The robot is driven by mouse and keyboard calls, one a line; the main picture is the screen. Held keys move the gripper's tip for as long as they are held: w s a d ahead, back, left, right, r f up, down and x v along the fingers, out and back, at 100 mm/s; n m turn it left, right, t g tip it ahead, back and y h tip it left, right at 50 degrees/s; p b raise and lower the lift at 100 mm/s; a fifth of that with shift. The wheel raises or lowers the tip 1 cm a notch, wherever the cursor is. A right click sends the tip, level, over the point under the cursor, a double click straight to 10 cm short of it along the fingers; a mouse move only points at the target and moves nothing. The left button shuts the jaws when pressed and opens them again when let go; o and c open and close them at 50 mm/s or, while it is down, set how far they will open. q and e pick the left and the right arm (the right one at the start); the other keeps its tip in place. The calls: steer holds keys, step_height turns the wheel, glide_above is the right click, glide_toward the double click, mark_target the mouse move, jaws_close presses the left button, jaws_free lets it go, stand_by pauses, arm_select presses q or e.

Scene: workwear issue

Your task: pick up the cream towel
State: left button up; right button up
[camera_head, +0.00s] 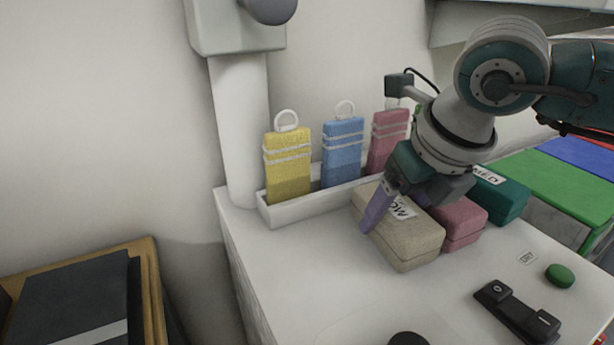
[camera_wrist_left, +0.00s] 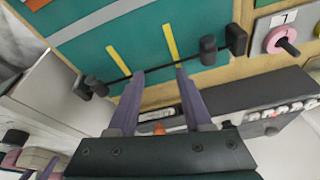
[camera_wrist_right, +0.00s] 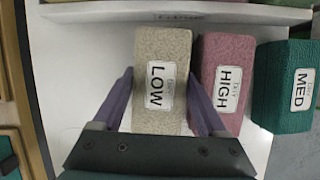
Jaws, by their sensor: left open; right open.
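The cream towel (camera_head: 402,245) is a folded beige block with a white label on the white table. In the right wrist view the towel (camera_wrist_right: 163,45) lies between my fingers, its label reading LOW. My right gripper (camera_wrist_right: 160,76) is open, with one finger on each side of the towel. In the head view my right gripper (camera_head: 385,207) is low over the towel, with one purple finger at its left side; the other finger is hidden. My left gripper (camera_wrist_left: 160,72) is open and empty in front of a teal panel in the left wrist view, out of the head view.
A pink towel (camera_wrist_right: 222,75) marked HIGH stands close on the right, leaving a narrow gap. A teal towel (camera_wrist_right: 285,85) marked MED is beyond it. A white tray (camera_head: 315,205) holds yellow, blue and pink items behind. A black device (camera_head: 516,310) and green button (camera_head: 559,275) are in front.

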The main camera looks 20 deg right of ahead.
steer(key=shift+c, duration=0.3)
steer(key=c, duration=1.1)
